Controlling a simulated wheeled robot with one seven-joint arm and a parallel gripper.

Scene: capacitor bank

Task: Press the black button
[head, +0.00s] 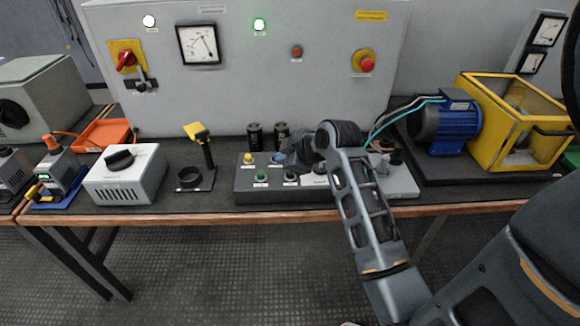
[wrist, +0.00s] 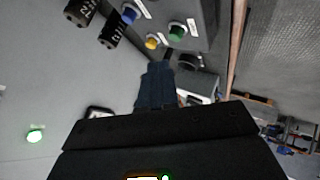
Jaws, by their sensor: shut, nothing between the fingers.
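The black button (head: 291,176) is on the front row of a grey control box (head: 240,187), to the right of the green button (head: 261,176). My gripper (head: 284,158) is over the box, just behind and above the black button in the head view, and looks apart from it. Its shut fingers (wrist: 157,78) show in the wrist view with nothing between them. That view also shows the blue (wrist: 130,15), yellow (wrist: 151,41) and green (wrist: 177,32) buttons. The black button cannot be made out there.
The yellow button (head: 248,158) and blue button (head: 277,157) are on the back row. Two black capacitors (head: 254,136) stand behind the box. A yellow-topped stand (head: 207,155) and a grey knob box (head: 125,174) are to the left, a blue motor (head: 445,125) to the right.

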